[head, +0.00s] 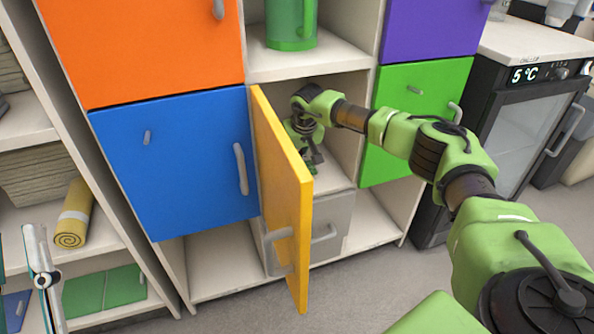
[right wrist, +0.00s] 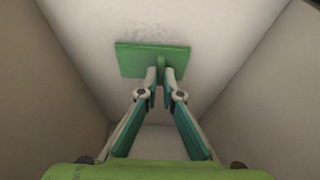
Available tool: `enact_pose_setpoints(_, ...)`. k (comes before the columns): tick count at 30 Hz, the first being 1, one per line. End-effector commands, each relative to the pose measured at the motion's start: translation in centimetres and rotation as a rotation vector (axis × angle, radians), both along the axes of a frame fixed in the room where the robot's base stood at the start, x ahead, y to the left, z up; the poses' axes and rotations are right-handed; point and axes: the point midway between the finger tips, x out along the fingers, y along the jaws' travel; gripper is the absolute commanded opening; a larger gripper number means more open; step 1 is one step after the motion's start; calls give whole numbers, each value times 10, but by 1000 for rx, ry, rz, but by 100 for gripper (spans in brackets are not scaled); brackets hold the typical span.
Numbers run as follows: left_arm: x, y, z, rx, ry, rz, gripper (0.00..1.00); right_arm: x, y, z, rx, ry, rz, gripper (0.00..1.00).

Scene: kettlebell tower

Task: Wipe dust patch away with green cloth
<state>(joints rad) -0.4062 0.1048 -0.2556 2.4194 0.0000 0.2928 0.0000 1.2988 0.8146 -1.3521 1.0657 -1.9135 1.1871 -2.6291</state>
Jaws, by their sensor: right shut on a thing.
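The green cloth (right wrist: 135,60) is a flat rectangle with a small upright tab, lying against a pale surface inside a cubby. My right gripper (right wrist: 161,78) is shut on the tab. A faint grey dust patch (right wrist: 148,28) shows just beyond the cloth's far edge; whether more lies under the cloth is hidden. In the head view my right gripper (head: 314,152) is inside the open cubby behind the yellow door, and the cloth there is hard to make out. My left gripper (head: 18,240) is partly in view at the left edge, its fingers apart and empty.
The yellow door (head: 283,190) stands open just left of my right arm. The cubby walls are close on both sides. Blue (head: 180,165) and green (head: 415,110) doors are shut. A green container (head: 290,22) stands on the shelf above. A rolled yellow mat (head: 74,222) lies at the left.

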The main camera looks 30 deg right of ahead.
Motion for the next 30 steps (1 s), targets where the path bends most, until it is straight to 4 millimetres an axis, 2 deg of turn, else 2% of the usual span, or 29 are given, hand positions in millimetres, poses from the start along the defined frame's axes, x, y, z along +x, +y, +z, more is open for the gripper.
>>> enact_pose_setpoints(12, 25, -3, -33, 56, 193, 11, 27, -11, 2, -2, -1, 5, 0, 0)
enact_pose_setpoints(24, 41, -2, -68, 105, 368, 21, 27, -20, 4, -2, -1, 6, 0, 0)
enact_pose_setpoints(30, 43, -2, -73, 111, 390, 22, 27, -21, 5, -3, -1, 6, 0, 0)
